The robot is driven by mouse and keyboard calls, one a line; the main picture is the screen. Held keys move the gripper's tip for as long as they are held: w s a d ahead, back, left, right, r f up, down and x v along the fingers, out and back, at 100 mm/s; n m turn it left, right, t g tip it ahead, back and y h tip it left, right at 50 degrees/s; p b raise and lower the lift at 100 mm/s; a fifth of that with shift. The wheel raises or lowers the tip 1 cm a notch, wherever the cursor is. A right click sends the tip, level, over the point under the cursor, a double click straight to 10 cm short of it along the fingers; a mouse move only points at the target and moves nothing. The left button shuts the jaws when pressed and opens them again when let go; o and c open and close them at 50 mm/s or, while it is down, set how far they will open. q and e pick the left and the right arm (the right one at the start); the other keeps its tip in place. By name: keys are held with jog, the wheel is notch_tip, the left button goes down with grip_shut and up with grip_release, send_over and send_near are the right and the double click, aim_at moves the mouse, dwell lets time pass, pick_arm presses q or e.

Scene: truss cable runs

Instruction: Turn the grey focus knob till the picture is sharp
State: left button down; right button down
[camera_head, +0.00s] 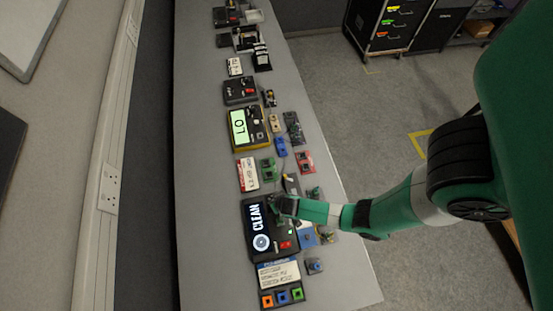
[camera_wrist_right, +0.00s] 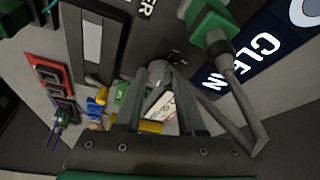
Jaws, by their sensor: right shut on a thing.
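A black device (camera_head: 286,255) stands on the long grey bench, with a lit screen (camera_head: 257,226) showing the word CLEAN and a round pale figure. The lettering looks crisp in the head view, and part of the screen shows in the right wrist view (camera_wrist_right: 258,60). My right gripper (camera_head: 280,205) reaches in from the right over the device's upper edge. In the right wrist view its fingers close on a small grey knob (camera_wrist_right: 157,73). The fingers hide part of the knob. My left gripper is in neither view.
A red button (camera_head: 285,244) is on the device near my right gripper. A yellow-edged box with an LO screen (camera_head: 238,127) stands farther up the bench. Labelled boxes (camera_head: 278,274) and small coloured parts crowd around. A green block with grey bars (camera_wrist_right: 208,25) is close by, identity unclear.

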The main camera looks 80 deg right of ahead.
jog(key=c, duration=0.5)
grip_release()
jog(key=p+v, duration=0.3)
jog(key=v, duration=0.3)
jog(key=shift+r, duration=0.2)
jog(key=p+v, duration=0.5)
jog(key=shift+r+p, duration=0.15)
jog(key=shift+p, duration=0.15)
